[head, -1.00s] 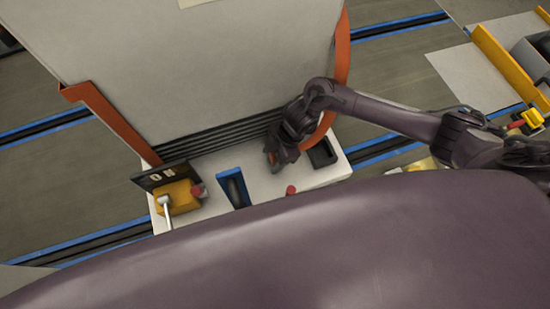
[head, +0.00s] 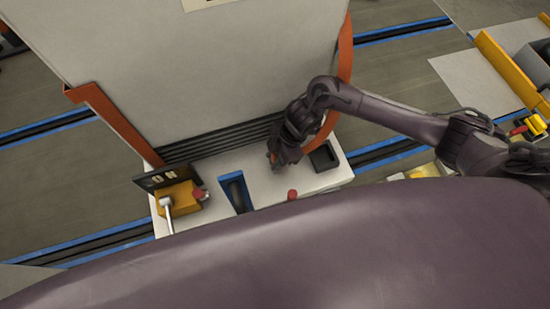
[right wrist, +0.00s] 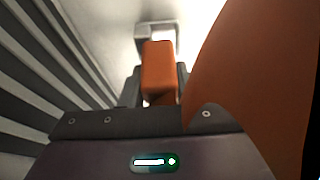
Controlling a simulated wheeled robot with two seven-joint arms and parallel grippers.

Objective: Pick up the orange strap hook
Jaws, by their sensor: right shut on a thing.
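The orange strap hook (right wrist: 158,68) shows in the right wrist view as an orange block between the fingers of my right gripper (right wrist: 158,88). The gripper is shut on it. A broad orange strip (right wrist: 262,80) runs close along the right side of that view. In the head view my right gripper (head: 276,160) is low over the white ledge, in front of the dark slats of the white cabinet, and it hides most of the hook. My left gripper is in neither view.
On the white ledge (head: 268,188) stand a yellow box with a lever (head: 178,197), a blue-framed slot (head: 235,191), a red knob (head: 292,194) and a black tray (head: 323,157). The white cabinet (head: 200,75) with orange edging rises close behind the gripper.

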